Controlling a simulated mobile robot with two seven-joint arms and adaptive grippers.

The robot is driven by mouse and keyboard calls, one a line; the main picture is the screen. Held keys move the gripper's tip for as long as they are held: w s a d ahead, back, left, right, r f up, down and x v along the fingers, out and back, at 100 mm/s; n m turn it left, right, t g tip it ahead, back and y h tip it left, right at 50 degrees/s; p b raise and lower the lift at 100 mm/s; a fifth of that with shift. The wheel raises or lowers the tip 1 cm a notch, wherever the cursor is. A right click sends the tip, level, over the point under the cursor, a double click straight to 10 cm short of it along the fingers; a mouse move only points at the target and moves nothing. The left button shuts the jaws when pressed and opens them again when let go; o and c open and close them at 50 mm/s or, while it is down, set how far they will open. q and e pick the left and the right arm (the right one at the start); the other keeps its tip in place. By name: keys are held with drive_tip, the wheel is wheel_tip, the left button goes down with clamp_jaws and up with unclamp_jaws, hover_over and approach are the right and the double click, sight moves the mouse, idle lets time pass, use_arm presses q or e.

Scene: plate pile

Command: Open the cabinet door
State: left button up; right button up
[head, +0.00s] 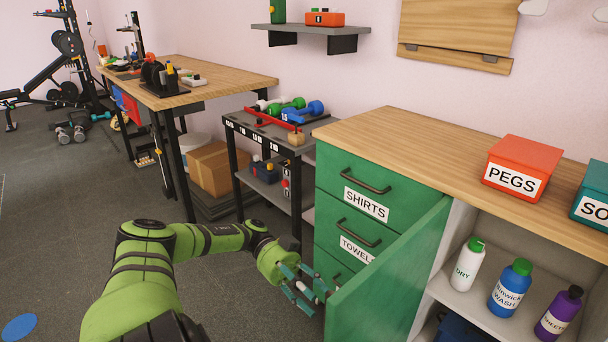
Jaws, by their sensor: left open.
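The green cabinet door (390,280) stands swung open, well out from the wooden-topped cabinet. It partly covers the drawers to its left, and its lower part runs out of the picture. My left gripper (308,291) is open, with its fingers close to the door's free edge, on the door's outer side. Whether a finger touches the door, I cannot tell. A handle on the door is not clearly visible. The opened compartment shows a white shelf (480,306). My right gripper is not in view.
On the shelf stand a white bottle (468,265), a blue bottle (510,288) and a purple bottle (559,313). Green drawers (345,215) with dark handles lie left of the door. A dumbbell rack (262,140) stands further left. Grey floor (60,220) is open at left.

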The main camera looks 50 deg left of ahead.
use_arm(q)
drive_tip(key=shift+s+a, duration=0.1)
drive_tip(key=shift+a, duration=1.55)
